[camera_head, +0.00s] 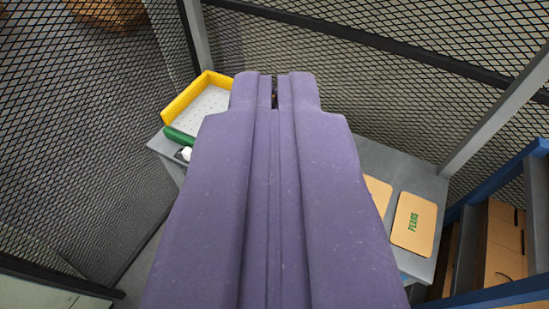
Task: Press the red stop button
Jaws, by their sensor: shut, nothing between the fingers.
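No red stop button shows in the head camera view. My gripper (275,90) is purple and fills the middle of the view, pointing away from me over a grey table. Its two fingers are together with only a thin dark slit at the tip, and nothing is held. It hides the middle of the table and whatever lies under it. A small white and black item (185,154) sits at the table's left edge, too small to make out.
The grey table (393,162) carries a yellow and green-edged tray (206,103) at left and tan cards at right, one marked PEARS (413,224). Black mesh fencing (400,75) stands behind and left. A blue-framed rack with cardboard boxes (503,250) stands at right.

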